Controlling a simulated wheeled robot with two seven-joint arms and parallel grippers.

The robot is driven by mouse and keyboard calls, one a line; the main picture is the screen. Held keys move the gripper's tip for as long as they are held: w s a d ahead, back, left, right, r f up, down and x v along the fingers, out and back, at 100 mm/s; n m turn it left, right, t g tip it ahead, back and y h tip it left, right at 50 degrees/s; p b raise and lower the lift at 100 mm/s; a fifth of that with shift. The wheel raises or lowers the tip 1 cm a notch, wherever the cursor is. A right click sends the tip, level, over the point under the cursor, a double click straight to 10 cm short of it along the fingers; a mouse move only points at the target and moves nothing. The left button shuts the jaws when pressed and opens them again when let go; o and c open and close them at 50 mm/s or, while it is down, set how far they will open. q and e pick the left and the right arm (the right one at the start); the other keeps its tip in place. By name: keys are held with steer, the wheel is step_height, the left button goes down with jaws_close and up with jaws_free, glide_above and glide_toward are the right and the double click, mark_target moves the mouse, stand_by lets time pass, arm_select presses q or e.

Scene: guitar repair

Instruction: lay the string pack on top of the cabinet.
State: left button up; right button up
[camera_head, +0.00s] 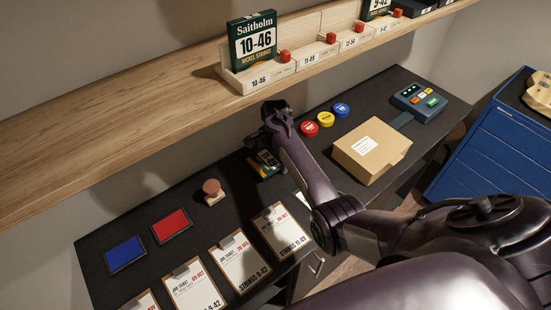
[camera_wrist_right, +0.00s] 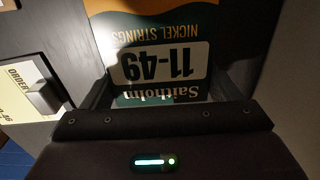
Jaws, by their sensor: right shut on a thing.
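My right gripper (camera_head: 262,150) is shut on a string pack (camera_head: 266,164) over the dark bench. In the right wrist view the pack (camera_wrist_right: 165,62) is green, cream and orange, reads "Saitholm 11-49 Nickel Strings" upside down, and sits between the fingers. In the head view the pack is partly hidden, and I cannot tell whether it touches the bench. A blue cabinet (camera_head: 484,150) with drawers stands at the far right; its dark top is only partly in view. My left gripper is out of view.
The bench (camera_head: 190,205) holds a cardboard box (camera_head: 372,150), a keypad device (camera_head: 417,102), coloured round tins, a stamp (camera_head: 212,191), ink pads and job tickets. A tan object (camera_head: 538,92) lies on the cabinet.

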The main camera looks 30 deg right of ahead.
steer(key=shift+s+a+f, duration=0.1)
steer(key=shift+s+f, duration=0.2)
steer(key=shift+f, duration=0.2)
steer(key=shift+s+a+f, duration=0.1)
steer(key=shift+s+f, duration=0.15)
steer(key=shift+f, duration=0.2)
steer(key=o, duration=0.6)
steer(key=shift+o, duration=1.3)
steer(key=shift+w, duration=0.1)
steer(key=shift+w+a+f, duration=0.1)
steer(key=shift+f, duration=0.05)
steer(key=shift+w+r, duration=0.15)
steer(key=shift+r, duration=0.4)
steer(key=r, duration=0.2)
steer(key=r+b, duration=0.1)
steer(key=r, duration=0.5)
steer(key=shift+w+r+b, duration=0.25)
steer(key=shift+b, duration=0.05)
steer(key=shift+w+d+r, duration=0.1)
steer(key=shift+d+r, duration=0.1)
